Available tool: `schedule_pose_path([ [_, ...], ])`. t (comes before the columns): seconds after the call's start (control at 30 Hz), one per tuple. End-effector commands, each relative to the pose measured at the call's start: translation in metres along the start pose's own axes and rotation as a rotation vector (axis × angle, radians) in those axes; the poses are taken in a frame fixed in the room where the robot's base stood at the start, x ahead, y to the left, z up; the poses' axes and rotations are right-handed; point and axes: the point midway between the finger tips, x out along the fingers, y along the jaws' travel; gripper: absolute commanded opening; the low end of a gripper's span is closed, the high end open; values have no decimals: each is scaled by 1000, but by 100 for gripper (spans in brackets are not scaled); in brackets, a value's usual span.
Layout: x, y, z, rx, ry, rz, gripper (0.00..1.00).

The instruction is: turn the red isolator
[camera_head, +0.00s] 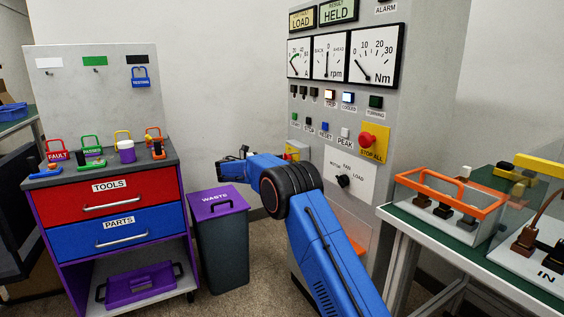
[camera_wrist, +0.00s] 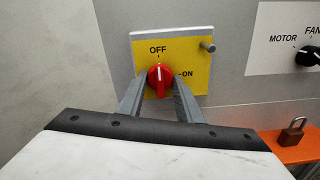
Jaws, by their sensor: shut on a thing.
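The red isolator (camera_wrist: 160,80) is a round knob on a yellow plate (camera_wrist: 190,55) marked OFF at the top and ON at the right. Its pale mark points up towards OFF. In the wrist view my gripper (camera_wrist: 160,92) has one finger on each side of the knob and is shut on it. In the head view the yellow plate (camera_head: 304,148) shows on the grey cabinet, partly hidden behind my blue arm; my fingertips are hidden there.
A grey peg (camera_wrist: 208,46) sticks out at the plate's upper right corner. A brown padlock (camera_wrist: 292,133) is at the lower right on an orange part. A MOTOR/FAN/LOAD selector (camera_head: 343,181), a red stop button (camera_head: 367,139) and a waste bin (camera_head: 222,245) are nearby.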

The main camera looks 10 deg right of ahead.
Motion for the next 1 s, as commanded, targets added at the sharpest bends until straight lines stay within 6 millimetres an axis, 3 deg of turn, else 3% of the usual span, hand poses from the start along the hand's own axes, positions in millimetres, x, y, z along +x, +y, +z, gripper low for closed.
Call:
schedule_pose_path([
  [0.37, 0, 0, 0, 122, 0, -1, 10],
  [1.0, -1, 1, 0, 705, 0, -1, 10],
])
